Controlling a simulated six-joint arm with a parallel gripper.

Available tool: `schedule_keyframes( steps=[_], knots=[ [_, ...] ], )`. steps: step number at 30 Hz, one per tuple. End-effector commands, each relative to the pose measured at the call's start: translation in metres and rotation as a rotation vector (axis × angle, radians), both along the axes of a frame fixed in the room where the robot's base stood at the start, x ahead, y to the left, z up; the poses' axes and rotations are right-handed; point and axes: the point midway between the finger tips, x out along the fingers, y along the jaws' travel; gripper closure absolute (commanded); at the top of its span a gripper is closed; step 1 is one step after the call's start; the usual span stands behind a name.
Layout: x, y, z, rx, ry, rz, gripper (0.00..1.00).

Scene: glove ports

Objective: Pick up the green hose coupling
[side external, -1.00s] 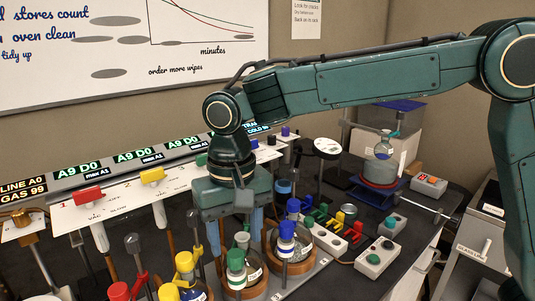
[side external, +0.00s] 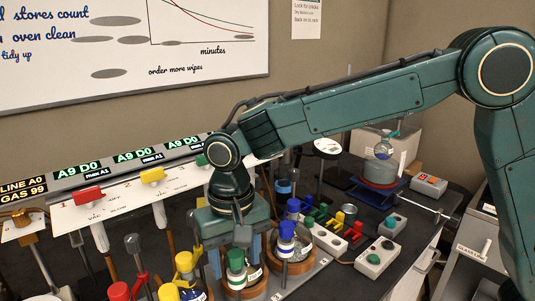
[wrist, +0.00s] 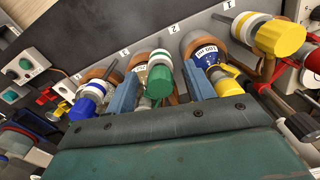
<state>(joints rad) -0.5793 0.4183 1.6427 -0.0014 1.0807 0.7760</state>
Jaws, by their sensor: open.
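The green hose coupling (side external: 236,261) has a green cap and a white body with a green band. It stands upright in a copper-brown ring holder in the side view. In the wrist view, the green coupling (wrist: 159,76) shows between my two blue fingers. My gripper (side external: 235,268) is open, pointing down, with a finger on each side of the coupling. In the wrist view my gripper (wrist: 160,72) shows a gap between the coupling and the right finger; the left finger is very close to it, and I cannot tell whether it touches.
A blue-capped coupling (side external: 286,232) stands close on the right, and a yellow one (side external: 184,264) and a red one (side external: 119,291) on the left. A sloping panel with coloured handles (side external: 152,175) runs behind. Grey button boxes (side external: 381,258) sit on the right.

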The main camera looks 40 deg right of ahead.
Motion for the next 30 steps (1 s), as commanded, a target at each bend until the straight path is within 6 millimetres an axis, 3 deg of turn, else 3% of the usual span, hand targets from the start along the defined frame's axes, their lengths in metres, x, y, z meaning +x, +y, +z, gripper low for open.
schedule_keyframes(
  steps=[5,12,30],
  knots=[
    [0.0000,0.0000,0.0002,0.000,0.000,0.000,0.48],
    [0.0000,0.0000,0.0002,0.000,0.000,0.000,0.94],
    [0.0005,0.0003,0.0094,0.001,-0.001,0.000,0.94]
  ],
)
